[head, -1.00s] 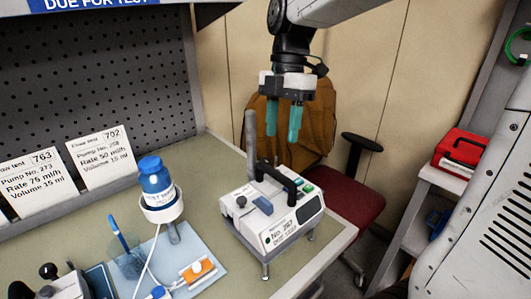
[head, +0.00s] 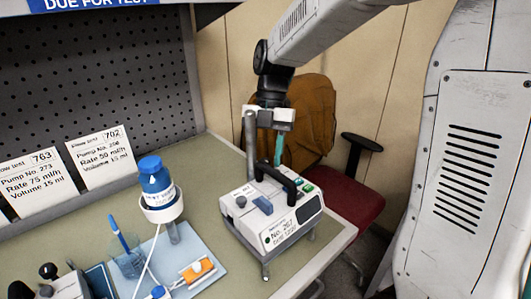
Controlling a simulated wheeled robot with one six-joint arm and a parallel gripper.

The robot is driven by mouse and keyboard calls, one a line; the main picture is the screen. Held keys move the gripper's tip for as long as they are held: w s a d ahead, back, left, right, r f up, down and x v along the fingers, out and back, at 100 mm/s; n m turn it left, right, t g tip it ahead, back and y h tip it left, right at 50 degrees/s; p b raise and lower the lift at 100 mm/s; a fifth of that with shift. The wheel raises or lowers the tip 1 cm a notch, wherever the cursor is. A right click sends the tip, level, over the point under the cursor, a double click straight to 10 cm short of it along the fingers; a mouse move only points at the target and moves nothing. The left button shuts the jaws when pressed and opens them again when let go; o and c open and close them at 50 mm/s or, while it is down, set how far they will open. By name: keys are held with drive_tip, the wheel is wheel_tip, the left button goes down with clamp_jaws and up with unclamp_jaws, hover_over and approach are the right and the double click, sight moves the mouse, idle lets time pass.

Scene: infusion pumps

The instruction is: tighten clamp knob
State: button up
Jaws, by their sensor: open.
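A white pump (head: 283,232), labelled No. 267 and due test, stands at the bench's right end. A grey upright pole (head: 250,145) rises at its back left. A dark round knob (head: 240,202) sits on the pump's top left, near a blue block (head: 262,205); I cannot tell whether it is the clamp knob. My gripper (head: 268,152) points down just behind the pole and above the pump's back. One teal finger shows; the pole appears to hide the other. It is open, with nothing seen in it.
A blue-capped bottle (head: 156,183) stands in a white holder left of the pump. A blue tray (head: 190,262) holds an orange-and-white part. A perforated panel (head: 90,70) backs the bench. A red chair (head: 350,203) stands beyond its right edge.

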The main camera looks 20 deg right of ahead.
drive_tip(key=shift+s+f, duration=0.1)
drive_tip(key=shift+f, duration=0.05)
clamp_jaws()
